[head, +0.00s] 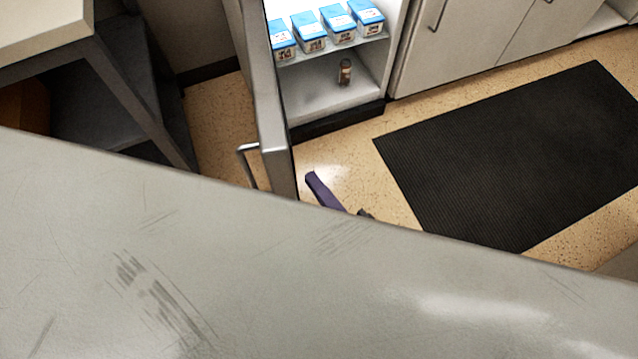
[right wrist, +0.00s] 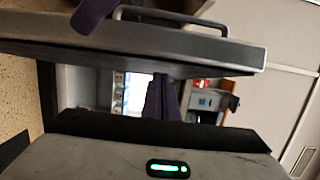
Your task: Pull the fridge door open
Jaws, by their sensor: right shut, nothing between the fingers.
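The fridge door (head: 262,95) stands open, nearly edge-on in the head view. Its bar handle (head: 248,165) is on the left, outer face; the handle also shows at the top of the right wrist view (right wrist: 172,17). My right gripper (head: 325,190) is on the inner side of the door, partly hidden in the head view. Its purple fingers (right wrist: 162,98) are shut and empty, apart from the handle. Another purple finger-like piece (right wrist: 90,16) overlaps the door near the handle, seemingly my left gripper; its jaws cannot be made out.
The lit fridge interior holds blue-and-white cartons (head: 325,28) and a small brown bottle (head: 345,72). Pale cabinets (head: 470,40) stand to its right. A black ribbed mat (head: 520,150) lies on the floor. A table (head: 45,30) is left of the door, with some bare floor between.

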